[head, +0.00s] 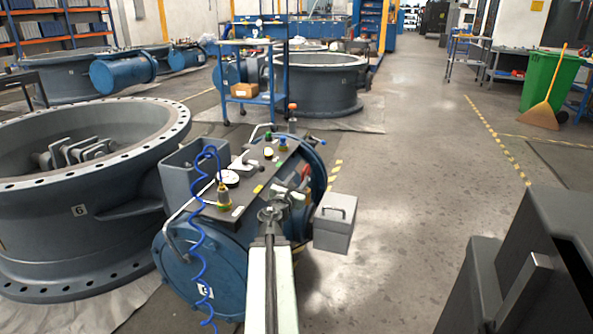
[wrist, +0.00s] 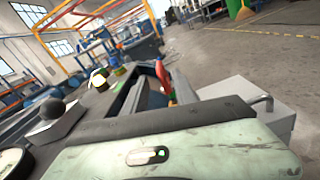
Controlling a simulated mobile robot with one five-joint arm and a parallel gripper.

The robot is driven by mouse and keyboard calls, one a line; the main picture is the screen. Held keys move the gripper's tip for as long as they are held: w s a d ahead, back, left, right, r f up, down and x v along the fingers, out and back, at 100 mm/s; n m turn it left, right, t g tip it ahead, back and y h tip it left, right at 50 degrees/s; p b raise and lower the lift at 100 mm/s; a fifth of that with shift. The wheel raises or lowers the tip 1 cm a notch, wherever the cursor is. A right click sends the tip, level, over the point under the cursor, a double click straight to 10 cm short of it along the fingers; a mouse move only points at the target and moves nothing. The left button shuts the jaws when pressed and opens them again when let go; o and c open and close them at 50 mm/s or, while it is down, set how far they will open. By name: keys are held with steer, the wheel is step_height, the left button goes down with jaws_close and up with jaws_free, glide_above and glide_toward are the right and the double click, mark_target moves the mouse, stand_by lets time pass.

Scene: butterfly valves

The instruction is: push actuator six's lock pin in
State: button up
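Actuator six is the blue drum-ended body (head: 205,262) in the head view, its end label partly covered by a blue coiled hose. A dark plate on top carries a dial gauge (head: 228,178) and several coloured knobs. My gripper (head: 273,203) is over the plate's right edge. In the wrist view my gripper (wrist: 150,78) shows two dark fingers with a gap between them, and nothing is visibly held. A red part (wrist: 163,78) shows just beyond the fingertips; it also appears in the head view (head: 305,169). I cannot tell which part is the lock pin, or whether anything touches the fingers.
A large flanged valve body (head: 92,237) marked 6 stands left of the actuator. A grey box with a handle (head: 335,222) is close to my gripper's right. A blue cart (head: 254,98) stands behind. The floor (head: 420,160) to the right is mostly clear.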

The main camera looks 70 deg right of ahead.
mark_target(305, 168)
steer(key=d, duration=0.8)
steer(key=shift+w, duration=0.3)
steer(key=shift+a, duration=0.1)
jaws_close()
steer(key=shift+w+a+f, duration=0.1)
steer(key=shift+w+f, duration=0.05)
stand_by(0.7)
